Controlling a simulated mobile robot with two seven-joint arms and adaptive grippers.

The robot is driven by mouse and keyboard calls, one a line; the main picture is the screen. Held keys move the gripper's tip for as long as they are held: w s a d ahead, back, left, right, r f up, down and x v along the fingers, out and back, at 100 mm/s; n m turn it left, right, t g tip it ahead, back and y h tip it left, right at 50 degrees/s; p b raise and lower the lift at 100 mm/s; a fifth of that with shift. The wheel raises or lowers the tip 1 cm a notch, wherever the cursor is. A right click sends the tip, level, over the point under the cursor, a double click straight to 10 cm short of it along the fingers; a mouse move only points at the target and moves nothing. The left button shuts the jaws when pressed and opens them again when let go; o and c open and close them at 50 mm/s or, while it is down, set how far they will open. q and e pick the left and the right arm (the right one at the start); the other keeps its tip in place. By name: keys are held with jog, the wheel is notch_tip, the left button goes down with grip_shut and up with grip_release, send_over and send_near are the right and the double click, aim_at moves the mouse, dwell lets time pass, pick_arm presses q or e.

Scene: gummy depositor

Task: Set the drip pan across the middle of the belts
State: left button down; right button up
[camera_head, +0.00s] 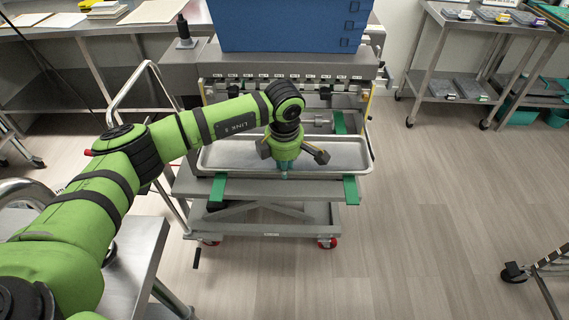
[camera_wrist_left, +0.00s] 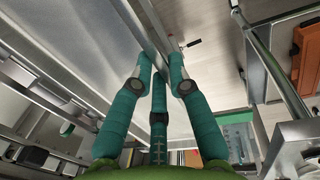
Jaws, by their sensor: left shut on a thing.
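The drip pan (camera_head: 232,154) is a wide, shallow metal tray lying crosswise over the two green belts. The left belt (camera_head: 218,190) and the right belt (camera_head: 351,190) stick out in front of it, and the right one also shows behind it. I cannot tell whether the pan touches the belts. My left gripper (camera_head: 284,174) points down at the middle of the pan's front rim and is shut on it. In the left wrist view its teal fingers (camera_wrist_left: 160,66) straddle the rim, with the pan's inside (camera_wrist_left: 75,38) to the left. My right gripper is not in view.
The depositor machine (camera_head: 275,62) with a blue hopper (camera_head: 290,25) stands just behind the pan. A grey lift cart (camera_head: 265,212) bears the belts. A steel table (camera_head: 130,260) is at the front left. The floor (camera_head: 440,200) to the right is mostly clear.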

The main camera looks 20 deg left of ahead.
pick_arm(q)
jog(key=shift+f, duration=0.1)
jog(key=c, duration=1.2)
grip_release()
jog(key=shift+s+d+r+b, duration=0.1)
jog(key=shift+s+r+b, duration=0.3)
jog(key=shift+r, duration=1.65)
jog(key=shift+s+d+r+b, duration=0.1)
jog(key=shift+r+b, duration=0.6)
jog(key=shift+r, duration=1.35)
jog(key=shift+s+r+b, duration=0.2)
jog(key=shift+r+b, duration=0.35)
jog(key=shift+r, duration=1.5)
